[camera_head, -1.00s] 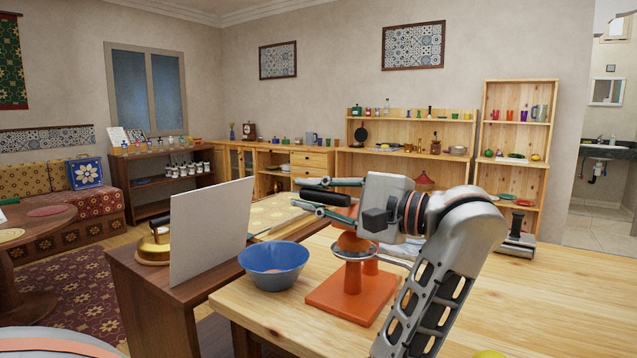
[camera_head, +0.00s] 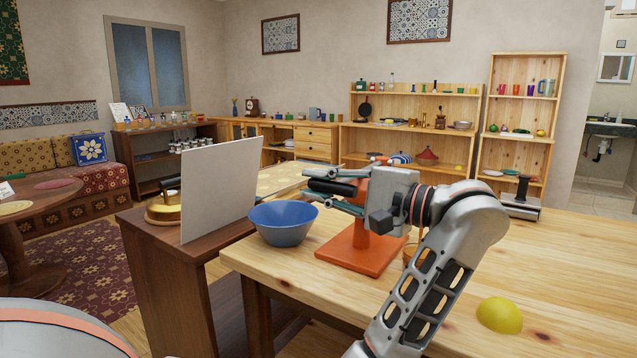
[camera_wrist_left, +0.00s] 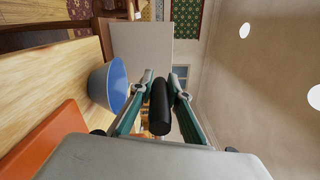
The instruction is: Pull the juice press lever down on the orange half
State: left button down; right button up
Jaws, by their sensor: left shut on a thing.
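The orange-red juice press stands on the wooden table, its base plate (camera_head: 362,252) showing in the head view and at the lower left of the left wrist view (camera_wrist_left: 45,145). My left gripper (camera_head: 335,190) is shut on the black lever handle (camera_head: 331,187), low over the press. In the left wrist view the handle (camera_wrist_left: 160,107) lies between the two fingers (camera_wrist_left: 162,100). The gripper hides most of the press's upper part, and I cannot make out the orange half behind it. My right gripper is not in view.
A blue bowl (camera_head: 283,222) sits on the table left of the press. A yellow fruit (camera_head: 500,315) lies at the front right. An upright pale panel (camera_head: 220,187) stands on the dark side table (camera_head: 170,240).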

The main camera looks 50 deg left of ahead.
pick_arm(q)
jog(key=shift+w+f, duration=0.15)
jog(key=shift+f, duration=0.3)
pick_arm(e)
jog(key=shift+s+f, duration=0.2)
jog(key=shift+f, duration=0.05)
pick_arm(q)
jog(key=c, duration=2)
grip_release()
jog(key=shift+c, duration=0.2)
jog(key=shift+o, duration=0.7)
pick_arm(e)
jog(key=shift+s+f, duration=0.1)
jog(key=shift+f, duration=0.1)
pick_arm(q)
jog(key=shift+r, duration=0.1)
jog(key=shift+r, duration=0.1)
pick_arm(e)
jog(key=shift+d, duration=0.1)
pick_arm(q)
jog(key=shift+w+d, duration=0.1)
jog(key=shift+d, duration=0.35)
jog(key=v, duration=1.1)
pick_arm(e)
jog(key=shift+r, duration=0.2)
